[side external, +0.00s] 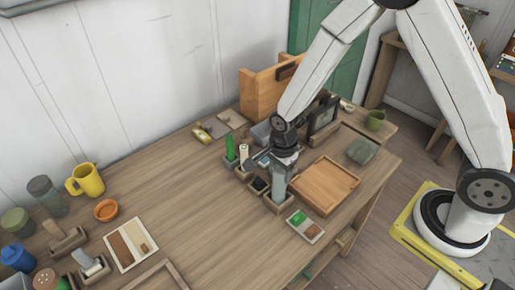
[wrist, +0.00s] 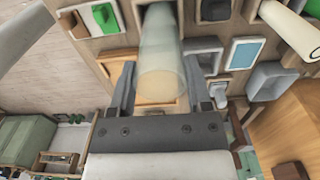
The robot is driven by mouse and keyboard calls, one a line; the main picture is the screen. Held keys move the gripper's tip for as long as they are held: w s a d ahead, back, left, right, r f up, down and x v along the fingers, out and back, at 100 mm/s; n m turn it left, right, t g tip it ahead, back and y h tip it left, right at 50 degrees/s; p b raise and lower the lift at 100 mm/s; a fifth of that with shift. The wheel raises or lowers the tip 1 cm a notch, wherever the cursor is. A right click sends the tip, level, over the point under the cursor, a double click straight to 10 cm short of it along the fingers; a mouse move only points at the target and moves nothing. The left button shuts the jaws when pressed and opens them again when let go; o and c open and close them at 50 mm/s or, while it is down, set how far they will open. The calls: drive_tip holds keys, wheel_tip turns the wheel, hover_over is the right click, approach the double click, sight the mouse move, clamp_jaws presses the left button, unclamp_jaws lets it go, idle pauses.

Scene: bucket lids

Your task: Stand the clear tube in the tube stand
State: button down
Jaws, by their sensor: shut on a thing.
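The clear tube (side external: 279,184) is upright, and it also shows in the wrist view (wrist: 162,50), pale and see-through, pointing away from the camera. My gripper (side external: 286,160) is shut on the tube near its upper end; its two fingers flank the tube in the wrist view (wrist: 163,85). A small square wooden holder (side external: 277,206), which looks like the tube stand, is right below the tube. The tube's lower end meets the holder's opening in the side view; I cannot tell how deep it sits or whether it touches the bottom.
Close by are a holder with a dark top (side external: 258,186), a green upright piece (side external: 230,149) and a cream roll (side external: 244,153). A wooden tray (side external: 324,185) lies right of the tube, and a small tray with a green piece (side external: 305,226) in front. The table's left middle is clear.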

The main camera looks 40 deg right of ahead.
drive_tip(key=shift+f, duration=0.35)
unclamp_jaws()
drive_tip(key=shift+c, duration=0.3)
drive_tip(key=shift+r, duration=0.15)
wheel_tip(320, 180, up, 9)
idle(1.2)
idle(0.4)
